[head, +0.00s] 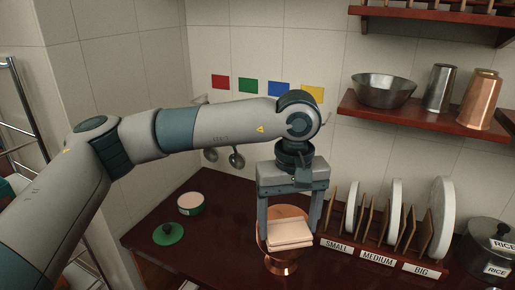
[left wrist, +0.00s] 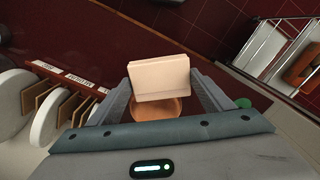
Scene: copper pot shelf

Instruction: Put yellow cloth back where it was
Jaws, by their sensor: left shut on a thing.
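A pale cream, folded piece that looks like cloth (head: 290,234) is between the fingers of my left gripper (head: 289,222), which is shut on it. In the left wrist view the folded piece (left wrist: 160,77) spans the gap between the fingertips. A copper pot (head: 281,266) shows under and behind the folded piece on the dark red counter; I cannot tell if they touch. Its round copper side also shows in the left wrist view (left wrist: 157,107). Flat red (head: 220,82), green (head: 246,86), blue (head: 279,89) and yellow (head: 313,94) squares are on the tiled wall. My right gripper is not in view.
A wooden rack (head: 367,250) labelled SMALL, MEDIUM and BIG holds white plates at the right. Pots labelled RICE (head: 490,248) stand beyond it. A green lid (head: 168,234) and a small pot (head: 190,203) are left. A shelf (head: 415,115) with metal vessels hangs above right.

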